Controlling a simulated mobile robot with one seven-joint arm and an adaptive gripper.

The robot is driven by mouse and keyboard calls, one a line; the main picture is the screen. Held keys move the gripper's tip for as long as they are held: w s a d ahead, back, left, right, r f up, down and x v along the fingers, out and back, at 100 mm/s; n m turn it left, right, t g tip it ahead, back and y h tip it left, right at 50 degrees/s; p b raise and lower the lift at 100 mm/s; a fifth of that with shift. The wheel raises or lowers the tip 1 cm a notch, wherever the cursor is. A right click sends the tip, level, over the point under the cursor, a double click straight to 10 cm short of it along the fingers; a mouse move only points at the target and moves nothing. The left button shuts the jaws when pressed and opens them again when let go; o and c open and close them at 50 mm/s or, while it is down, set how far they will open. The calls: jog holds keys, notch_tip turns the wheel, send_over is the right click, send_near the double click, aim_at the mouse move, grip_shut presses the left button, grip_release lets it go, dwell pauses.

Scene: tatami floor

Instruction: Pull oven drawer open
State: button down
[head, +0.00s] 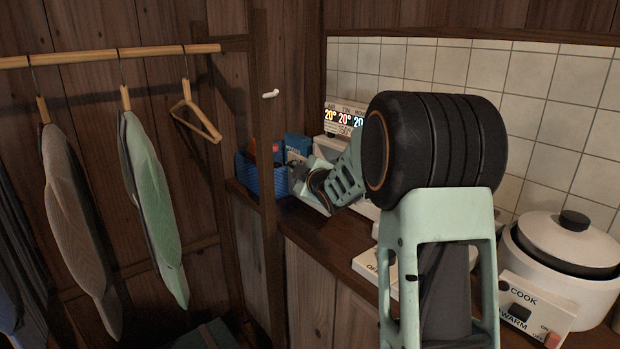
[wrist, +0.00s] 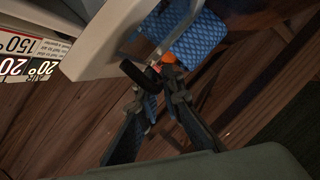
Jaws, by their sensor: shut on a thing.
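The oven is a cream box with a lit temperature panel (head: 343,119). In the head view my arm covers most of it. In the wrist view a pale part of the oven (wrist: 108,45) fills the upper left, with a dark handle (wrist: 137,73) at its lower edge. My gripper (wrist: 157,92) is at this handle, its fingers close together around it. The exact contact is partly hidden by the fingers. How far the drawer stands out cannot be told.
A blue basket (head: 262,180) with items sits on the wooden counter (head: 325,238) beside the oven. A white rice cooker (head: 562,265) stands at the right. Clothes (head: 150,205) hang from a rail at the left. A wooden post (head: 265,150) rises near the basket.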

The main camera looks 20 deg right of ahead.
jog(key=shift+s+a+b, duration=0.25)
jog(key=shift+a+b, duration=0.1)
jog(key=shift+a, duration=0.25)
jog(key=shift+s+a+b, duration=0.2)
jog(key=shift+a+b, duration=0.1)
jog(key=shift+a, duration=0.3)
jog(key=c, duration=2.4)
grip_release()
jog(key=shift+s+d, duration=0.1)
jog(key=v, duration=1.2)
jog(key=shift+c, duration=0.4)
